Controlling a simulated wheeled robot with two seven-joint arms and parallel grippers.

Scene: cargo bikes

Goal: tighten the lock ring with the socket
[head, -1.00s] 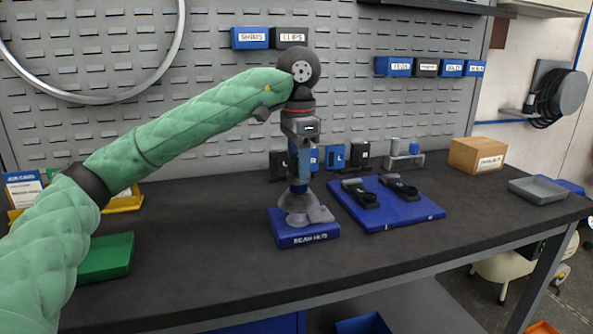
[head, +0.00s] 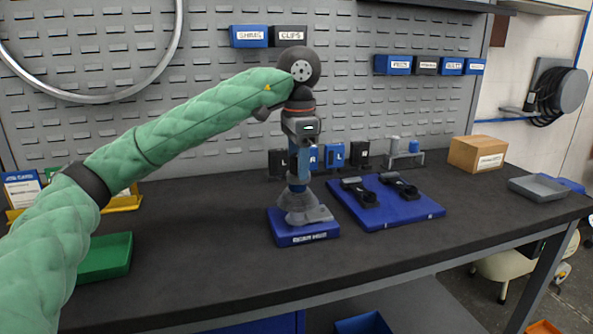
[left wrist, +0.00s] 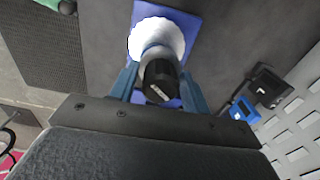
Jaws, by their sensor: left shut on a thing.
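My left gripper (head: 298,185) points straight down over the blue hub stand (head: 302,240) in the middle of the bench. Its blue fingers are shut on the socket, a dark round-topped tool (left wrist: 160,82) with a small white label, seen best in the left wrist view. Below the socket a pale, ridged round part (left wrist: 157,36) sits on the blue stand; it shows grey in the head view (head: 296,203). The socket's lower end and the lock ring are hidden, so I cannot tell how they meet. My right gripper is out of view.
A blue tray (head: 418,211) with two black parts lies right of the stand. Small black and blue labelled blocks stand behind it. A cardboard box (head: 477,154) and a grey tray (head: 536,189) are at the right, a green bin (head: 106,257) at the left. The front bench is clear.

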